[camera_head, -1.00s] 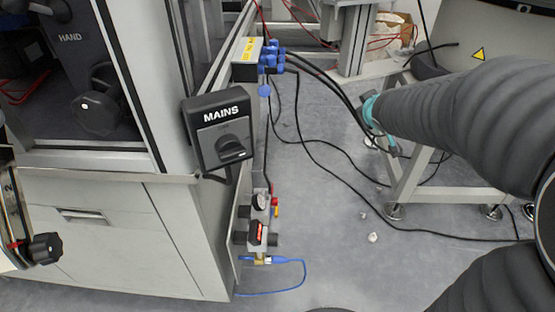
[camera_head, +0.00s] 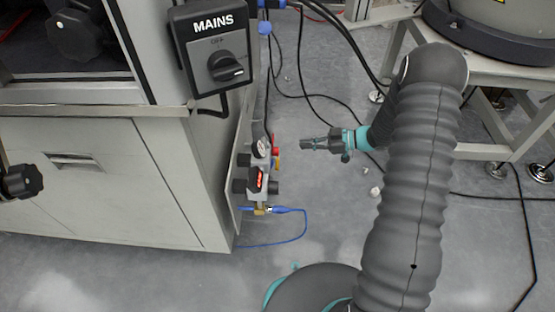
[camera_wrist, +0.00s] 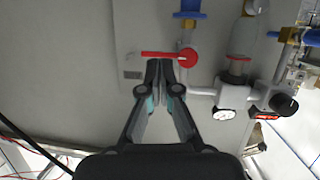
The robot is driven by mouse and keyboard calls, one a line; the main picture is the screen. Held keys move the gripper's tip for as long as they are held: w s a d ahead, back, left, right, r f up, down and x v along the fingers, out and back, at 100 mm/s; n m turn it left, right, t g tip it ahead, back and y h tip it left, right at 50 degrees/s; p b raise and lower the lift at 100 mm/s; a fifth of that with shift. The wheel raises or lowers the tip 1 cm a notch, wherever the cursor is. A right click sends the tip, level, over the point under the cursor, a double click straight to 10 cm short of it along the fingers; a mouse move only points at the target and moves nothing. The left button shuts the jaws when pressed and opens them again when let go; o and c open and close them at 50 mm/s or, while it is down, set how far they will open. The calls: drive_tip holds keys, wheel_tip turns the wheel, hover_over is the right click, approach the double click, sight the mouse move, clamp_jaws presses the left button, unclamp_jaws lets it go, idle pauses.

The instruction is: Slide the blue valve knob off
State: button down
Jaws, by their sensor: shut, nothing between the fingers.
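My gripper (camera_head: 304,144) is shut and empty, pointing left at the air-supply fittings on the cabinet side. A gap separates its tips from the fittings in the head view. In the wrist view its closed tips (camera_wrist: 166,66) appear just below a red lever (camera_wrist: 170,55). Blue parts include a blue fitting (camera_head: 287,210) on a brass piece low on the assembly, and in the wrist view a blue piece (camera_wrist: 188,8) at the top edge and a blue sleeve (camera_wrist: 288,34) at right. I cannot tell which is the valve knob.
A pressure gauge (camera_wrist: 224,114) and a black knob (camera_wrist: 284,104) sit beside the lever. The MAINS switch box (camera_head: 213,48) juts out above. A blue hose (camera_head: 304,232) loops below. Black cables lie on the floor; a metal stand (camera_head: 505,140) is at right.

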drive_tip(key=shift+s+f+g+y, duration=0.5)
drive_tip(key=shift+s+f+g, duration=0.3)
drive_tip(key=shift+s+f, duration=0.35)
drive_tip(key=shift+s+r, duration=0.1)
drive_tip(key=b+x, duration=0.1)
drive_tip(key=x, duration=0.9)
drive_tip(key=shift+f+b, duration=0.5)
drive_tip(key=shift+f, duration=0.85)
drive_tip(key=shift+d, duration=0.1)
